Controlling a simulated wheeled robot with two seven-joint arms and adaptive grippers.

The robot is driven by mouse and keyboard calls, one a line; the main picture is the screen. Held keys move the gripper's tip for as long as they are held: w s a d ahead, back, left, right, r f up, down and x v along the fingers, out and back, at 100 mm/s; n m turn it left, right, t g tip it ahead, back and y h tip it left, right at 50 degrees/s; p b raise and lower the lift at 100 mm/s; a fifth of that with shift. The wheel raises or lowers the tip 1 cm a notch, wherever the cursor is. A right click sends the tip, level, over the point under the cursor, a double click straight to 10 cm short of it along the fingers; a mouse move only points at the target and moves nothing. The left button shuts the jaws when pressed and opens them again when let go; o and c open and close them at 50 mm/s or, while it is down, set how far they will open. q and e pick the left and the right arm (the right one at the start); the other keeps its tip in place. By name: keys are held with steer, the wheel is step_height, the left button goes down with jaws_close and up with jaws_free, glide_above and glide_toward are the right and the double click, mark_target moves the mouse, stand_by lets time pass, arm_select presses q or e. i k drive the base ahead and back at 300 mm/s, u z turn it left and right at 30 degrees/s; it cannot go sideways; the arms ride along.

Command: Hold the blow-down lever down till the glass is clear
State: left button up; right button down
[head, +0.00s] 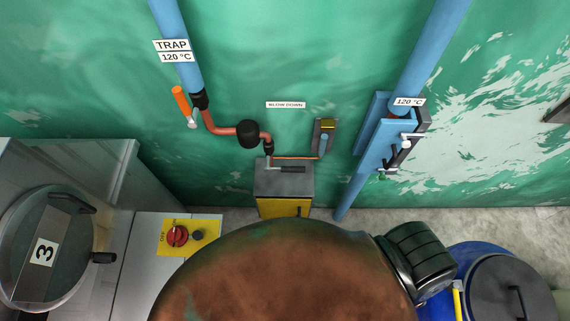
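A sign that appears to read BLOW DOWN (286,105) is on the green wall. Below it, a short lever with a dark grip (292,169) lies about level over a grey box with a yellow front (284,185). A small upright fitting with a yellow top and a bluish middle (325,138) is on the wall to its right; it may be the glass, but I cannot tell whether it is clear. A thin orange-red line runs from it toward the lever. Neither of my grippers is in view, and nothing touches the lever.
A large rusty brown dome (285,275) fills the lower middle, before the box. An orange-handled valve (182,103) sits on the TRAP pipe. A red switch (177,236) is at left, beside machine 3 (44,251). Blue drums (448,303) stand at lower right.

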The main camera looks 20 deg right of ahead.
mark_target(283, 169)
steer(key=z, duration=0.5)
steer(key=k, duration=0.25)
steer(key=z, duration=0.35)
